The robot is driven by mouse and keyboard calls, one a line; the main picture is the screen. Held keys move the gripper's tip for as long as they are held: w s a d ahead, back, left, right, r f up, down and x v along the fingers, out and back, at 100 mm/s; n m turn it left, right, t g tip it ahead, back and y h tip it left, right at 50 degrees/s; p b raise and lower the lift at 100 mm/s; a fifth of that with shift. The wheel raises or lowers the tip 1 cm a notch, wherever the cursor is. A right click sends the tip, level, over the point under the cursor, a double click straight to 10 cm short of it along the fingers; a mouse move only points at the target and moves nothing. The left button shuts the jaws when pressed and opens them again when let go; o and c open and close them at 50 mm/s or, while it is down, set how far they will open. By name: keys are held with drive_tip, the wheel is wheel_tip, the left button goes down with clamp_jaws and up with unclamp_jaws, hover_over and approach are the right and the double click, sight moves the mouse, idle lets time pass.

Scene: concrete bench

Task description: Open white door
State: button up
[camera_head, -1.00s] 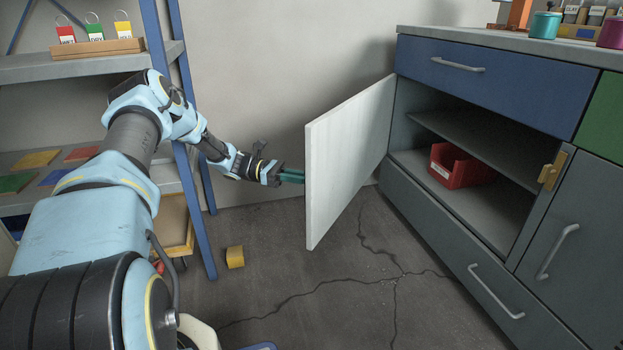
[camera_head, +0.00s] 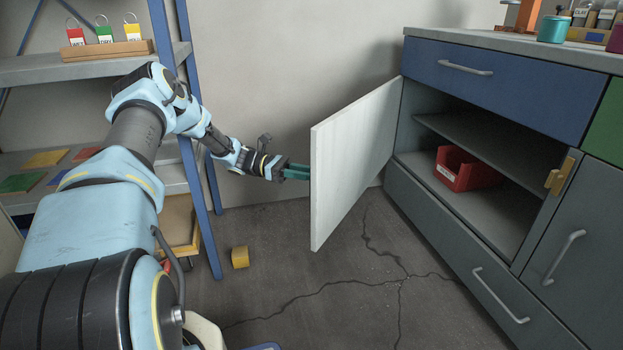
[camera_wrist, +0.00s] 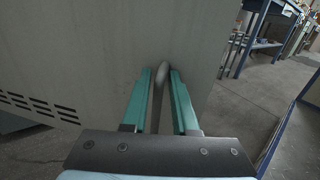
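The white door (camera_head: 352,165) stands swung wide open from the left side of the grey cabinet's (camera_head: 490,215) upper compartment. My gripper (camera_head: 297,172) is at the door's outer face, on the side away from the compartment. In the wrist view, the two teal fingers (camera_wrist: 162,88) straddle the grey door handle (camera_wrist: 162,70), with narrow gaps seeming to show beside it. The fingers look parted, not clamped. The door's outer face (camera_wrist: 90,50) fills much of that view. The handle is hidden behind the door in the head view.
A red bin (camera_head: 465,170) sits inside the open compartment. A blue drawer (camera_head: 500,82) is above and a grey drawer below. A blue-framed shelf rack (camera_head: 215,235) stands left. A yellow cube (camera_head: 240,257) lies on the cracked floor, which is otherwise clear before the cabinet.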

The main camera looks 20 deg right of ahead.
wheel_tip(320, 180, up, 8)
drive_tip(key=shift+f+p, duration=0.1)
drive_tip(key=shift+p, duration=1.05)
drive_tip(key=shift+r, duration=0.3)
drive_tip(key=shift+c, duration=1.2)
wheel_tip(320, 180, up, 6)
drive_tip(key=p, duration=0.6)
drive_tip(key=shift+r+p, duration=0.1)
drive_tip(key=shift+p, duration=0.25)
clamp_jaws()
drive_tip(key=shift+r+p, duration=1.75)
